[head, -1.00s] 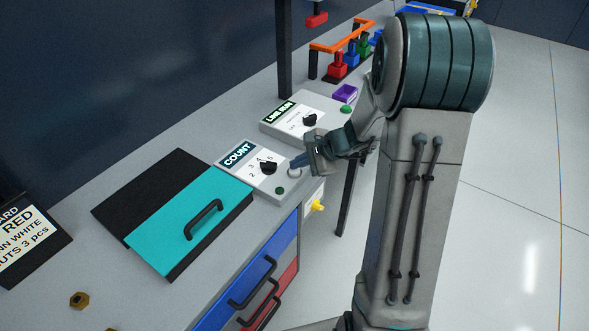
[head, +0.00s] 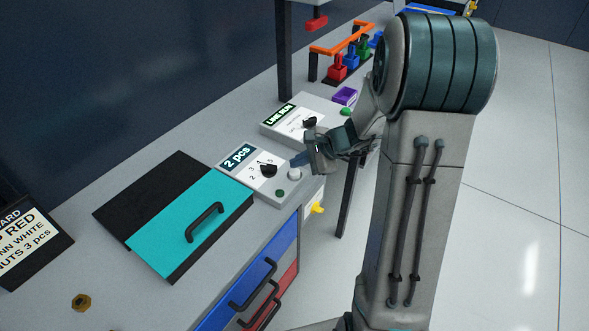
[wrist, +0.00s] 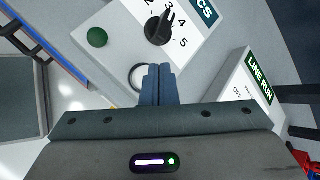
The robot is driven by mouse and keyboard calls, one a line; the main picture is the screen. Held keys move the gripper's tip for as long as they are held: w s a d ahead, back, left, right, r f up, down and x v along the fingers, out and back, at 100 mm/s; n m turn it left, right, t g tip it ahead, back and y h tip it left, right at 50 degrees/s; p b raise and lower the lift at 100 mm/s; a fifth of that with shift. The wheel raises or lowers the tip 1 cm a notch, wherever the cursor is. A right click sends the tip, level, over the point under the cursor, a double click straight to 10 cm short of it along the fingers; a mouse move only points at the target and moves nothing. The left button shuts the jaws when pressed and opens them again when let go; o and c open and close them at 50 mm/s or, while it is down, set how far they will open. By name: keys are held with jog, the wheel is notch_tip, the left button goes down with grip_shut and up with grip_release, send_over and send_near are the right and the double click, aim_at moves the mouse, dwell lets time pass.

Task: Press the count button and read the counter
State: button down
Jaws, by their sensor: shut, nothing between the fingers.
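The counter box (head: 262,190) sits on the bench, and its display (head: 237,158) reads "2 pcs". It has a black dial (head: 268,170) with numbers around it, a green round button or lamp (head: 280,193) and a white round button (head: 294,174). My gripper (head: 298,161) is shut and empty, its blue fingertips just above and behind the white button. In the wrist view the shut fingers (wrist: 158,84) overlap the edge of the button's ring (wrist: 139,78). I cannot tell whether they touch it. The wrist view shows only the end of the display text.
A LINE RUN box (head: 291,120) with a dial stands beyond the counter. A teal panel with a black handle (head: 205,222) lies left of it. Blue and red drawers (head: 250,283) are below the bench front. A dark post (head: 285,60) rises behind.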

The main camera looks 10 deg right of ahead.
aim_at(299, 173)
jog(key=shift+r, duration=0.15)
notch_tip(299, 173, up, 5)
jog(key=p, duration=0.3)
dwell(0.3)
dwell(0.7)
jog(key=s+a+r+n+g+h, duration=0.1)
jog(key=s+a+r+n, duration=0.15)
jog(key=s+n, duration=0.35)
jog(key=s+a+r+n+g+h, duration=0.2)
jog(key=s+r+n, duration=0.15)
jog(key=s, duration=0.35)
jog(key=s+d+r+n+h, duration=0.2)
jog(key=s+n, duration=0.1)
jog(key=s, duration=0.2)
jog(key=s+d+r+n+t+h, duration=0.1)
jog(key=s+n+h, duration=0.1)
jog(key=s, duration=0.4)
jog(key=shift+s+d+r+n, duration=0.15)
jog(key=shift+d+r+n, duration=0.2)
jog(key=shift+n, duration=0.5)
